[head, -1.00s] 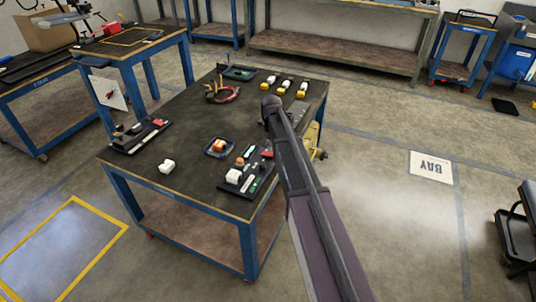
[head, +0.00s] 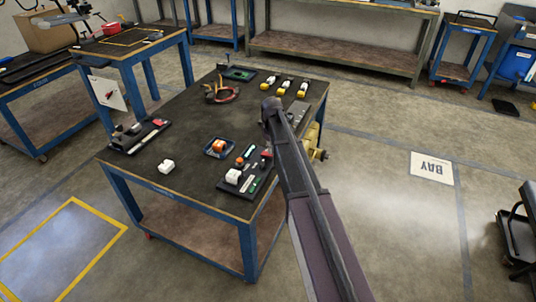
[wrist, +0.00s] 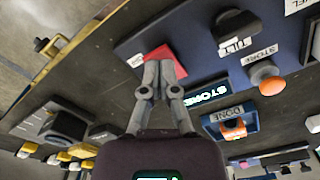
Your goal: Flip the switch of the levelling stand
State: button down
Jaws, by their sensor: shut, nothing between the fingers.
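The levelling stand (head: 247,188) is a dark base near the table's front right corner. My gripper (wrist: 160,68) is shut and empty. Its fingertips are over or against a red part (wrist: 166,55) at the panel's edge and partly hide it. I cannot tell whether they touch. The black part is to the right of the fingertips. My arm hides most of the gripper in the head view.
A blue tray (wrist: 218,136) marked DONE, holding an orange piece (wrist: 235,130), is close to the stand. The table's middle is clear.

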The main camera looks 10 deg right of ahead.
jog(key=shift+f+b, duration=0.55)
jog(key=shift+f, duration=0.05)
dwell(0.5)
jog(key=shift+r+p, duration=3.55)
jog(key=s+a+m, duration=0.2)
jog(key=s+m, duration=0.3)
jog(key=s, duration=2.3)
notch_tip(320, 180, up, 15)
jog(key=p, duration=1.4)
jog(key=shift+w+f+p, duration=0.15)
jog(key=shift+w+p, duration=0.15)
jog(key=shift+p, duration=0.1)
jog(key=shift+a, duration=0.1)
